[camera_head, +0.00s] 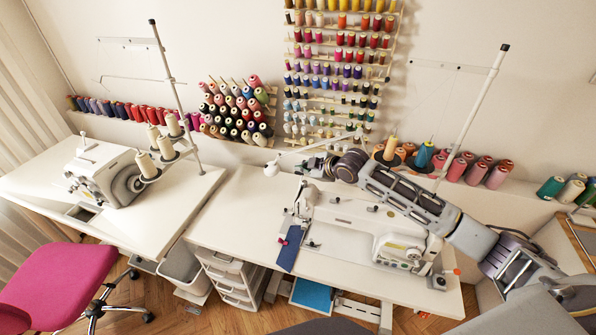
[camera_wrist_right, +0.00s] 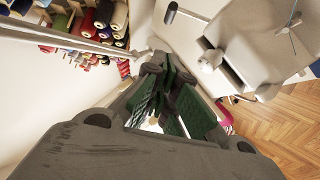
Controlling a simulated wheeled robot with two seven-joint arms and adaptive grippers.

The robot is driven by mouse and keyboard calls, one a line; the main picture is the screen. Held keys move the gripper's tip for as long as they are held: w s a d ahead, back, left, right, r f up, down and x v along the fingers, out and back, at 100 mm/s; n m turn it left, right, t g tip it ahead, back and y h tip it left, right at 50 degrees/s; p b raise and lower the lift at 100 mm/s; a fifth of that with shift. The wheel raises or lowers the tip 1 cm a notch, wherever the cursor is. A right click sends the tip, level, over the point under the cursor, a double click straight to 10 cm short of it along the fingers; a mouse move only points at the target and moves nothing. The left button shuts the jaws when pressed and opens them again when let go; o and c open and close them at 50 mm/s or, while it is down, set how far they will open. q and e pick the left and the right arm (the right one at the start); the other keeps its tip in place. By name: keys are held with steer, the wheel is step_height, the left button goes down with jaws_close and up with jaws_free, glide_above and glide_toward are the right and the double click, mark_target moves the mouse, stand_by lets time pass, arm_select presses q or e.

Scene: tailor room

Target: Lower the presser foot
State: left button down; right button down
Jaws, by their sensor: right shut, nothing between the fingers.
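The white sewing machine (camera_head: 345,222) stands on the right table. Its needle end (camera_head: 302,203) is at the left, above a strip of dark blue cloth (camera_head: 290,250). The presser foot and its lever are too small to tell apart. My right gripper (camera_head: 311,168) reaches in from the right over the machine's back side and points left, apart from the needle end. In the wrist view its green-padded fingers (camera_wrist_right: 165,92) are shut with nothing between them. A white machine part (camera_wrist_right: 255,42) shows right of the fingers there. My left gripper is out of view.
A small white lamp head (camera_head: 272,169) is close left of my right gripper. A thread stand pole (camera_head: 474,110) rises behind my right arm. Another machine (camera_head: 105,172) stands on the left table. The right table's left part is mostly clear.

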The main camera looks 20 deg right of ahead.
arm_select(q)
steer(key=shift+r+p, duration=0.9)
arm_select(e)
steer(key=w+f, duration=0.5)
steer(key=f, duration=0.1)
steer(key=shift+w+a, duration=0.2)
steer(key=shift+w, duration=0.2)
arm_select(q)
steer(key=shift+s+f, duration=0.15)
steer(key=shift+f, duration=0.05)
arm_select(e)
steer(key=shift+w+f, duration=0.1)
steer(key=shift+f, duration=0.05)
arm_select(q)
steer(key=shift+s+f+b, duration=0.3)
steer(key=shift+b, duration=0.25)
arm_select(e)
steer(key=shift+d, duration=0.1)
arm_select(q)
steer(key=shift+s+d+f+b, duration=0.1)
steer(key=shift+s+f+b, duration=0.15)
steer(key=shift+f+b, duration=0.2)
arm_select(e)
steer(key=shift+w+d+f+g, duration=0.1)
steer(key=shift+w+f+g, duration=0.1)
steer(key=shift+g, duration=0.1)
